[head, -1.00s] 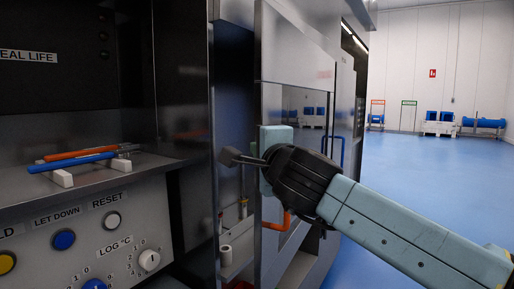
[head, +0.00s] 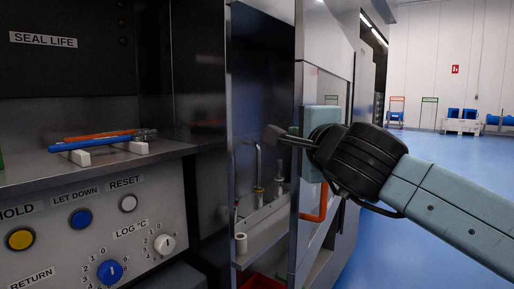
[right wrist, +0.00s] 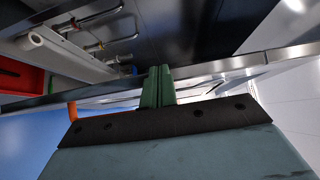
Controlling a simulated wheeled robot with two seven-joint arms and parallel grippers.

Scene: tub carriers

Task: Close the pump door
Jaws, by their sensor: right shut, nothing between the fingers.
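The pump door (head: 325,93) appears to be the tall grey metal panel right of the opening in the head view. It stands open, and its near edge is a pale vertical strip. Pipes (head: 278,180) show inside the open compartment. My right gripper (head: 273,136) is shut and empty, its tips pointing left past the door's near edge, on the compartment side. The arm covers part of the door. In the right wrist view the green fingers (right wrist: 158,88) are together, close to a metal edge strip (right wrist: 215,68); contact cannot be told. My left gripper is out of view.
A control panel (head: 95,245) with knobs and buttons stands at the left. Tools with orange and blue handles (head: 100,140) lie on the ledge above it. An orange pipe or handle (head: 321,205) is below my gripper. Blue floor (head: 440,165) is free at the right.

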